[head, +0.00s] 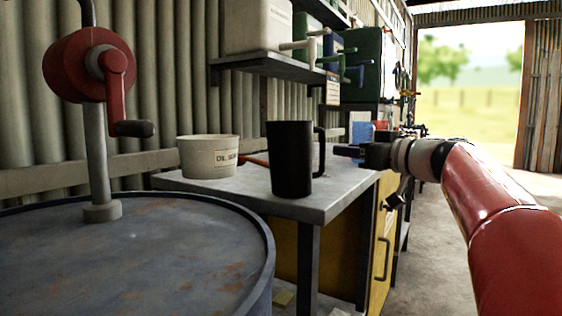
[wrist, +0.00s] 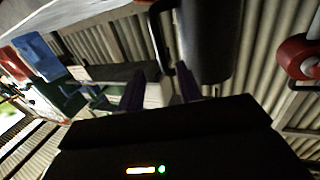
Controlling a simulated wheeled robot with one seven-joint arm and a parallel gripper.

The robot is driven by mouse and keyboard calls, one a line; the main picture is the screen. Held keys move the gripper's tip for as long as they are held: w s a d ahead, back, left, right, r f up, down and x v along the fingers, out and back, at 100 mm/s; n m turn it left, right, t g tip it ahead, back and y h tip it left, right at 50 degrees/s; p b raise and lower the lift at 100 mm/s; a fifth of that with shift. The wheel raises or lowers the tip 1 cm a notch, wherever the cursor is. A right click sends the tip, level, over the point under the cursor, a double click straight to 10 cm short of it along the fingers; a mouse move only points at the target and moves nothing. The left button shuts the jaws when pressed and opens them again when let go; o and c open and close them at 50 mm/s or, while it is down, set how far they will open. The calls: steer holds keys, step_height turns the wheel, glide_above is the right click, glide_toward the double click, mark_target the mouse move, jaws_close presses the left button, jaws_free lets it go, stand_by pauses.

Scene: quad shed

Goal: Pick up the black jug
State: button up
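The black jug (head: 290,165) stands upright on the grey workbench (head: 330,195), near its front edge. Its handle (head: 321,152) points right, toward my gripper (head: 343,150). My gripper reaches in from the right at handle height, its tips close to the handle. In the wrist view the jug (wrist: 210,40) is at the top, with its looped handle (wrist: 153,30) to the left of the body. My gripper's two dark fingers (wrist: 161,85) are apart there, with the handle just ahead of them. I cannot tell whether they touch it.
A white labelled tub (head: 208,157) stands left of the jug, with an orange-red handle beside it. A blue drum (head: 130,260) with a red crank pump (head: 88,65) is at the front left. A shelf (head: 270,66) with containers hangs above. Open floor lies at right.

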mark_target(322, 167)
steer(key=p+x, duration=0.2)
steer(key=x, duration=0.6)
steer(key=shift+w+a, duration=0.15)
steer(key=shift+a, duration=0.05)
jaws_close()
